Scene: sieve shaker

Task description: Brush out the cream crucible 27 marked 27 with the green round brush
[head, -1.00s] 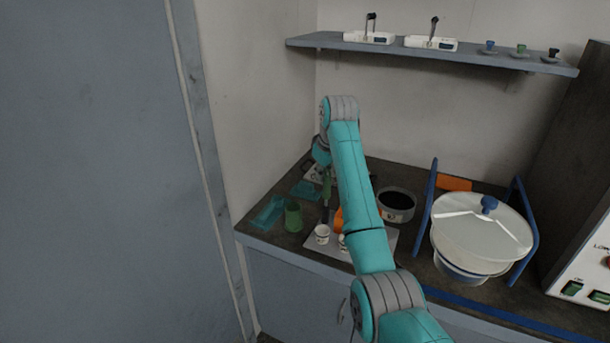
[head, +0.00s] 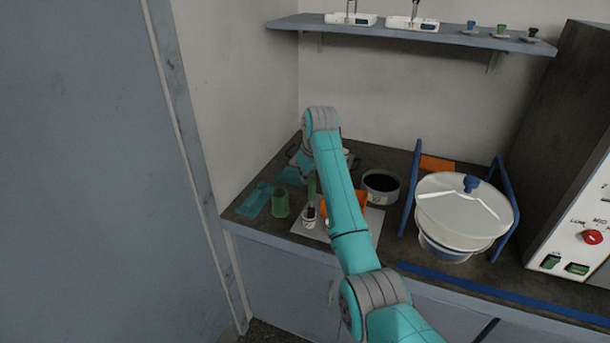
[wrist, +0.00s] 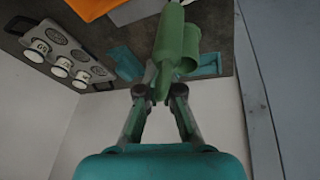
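The green round brush (head: 312,187) is upright in my gripper (wrist: 160,92), whose fingers close on its handle (wrist: 170,35). In the head view its dark lower end meets a small cream crucible (head: 309,220) on a pale mat (head: 372,222). The end seems to be at or inside the mouth; I cannot tell how deep. The crucible's dark marking is too small to read. In the wrist view the brush's bristle end is out of sight. My arm hides part of the mat.
A tray with several marked crucibles (wrist: 60,65) shows in the wrist view. A dark-filled round pan (head: 380,182), an orange item (head: 361,200) and the lidded sieve shaker (head: 463,215) stand right.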

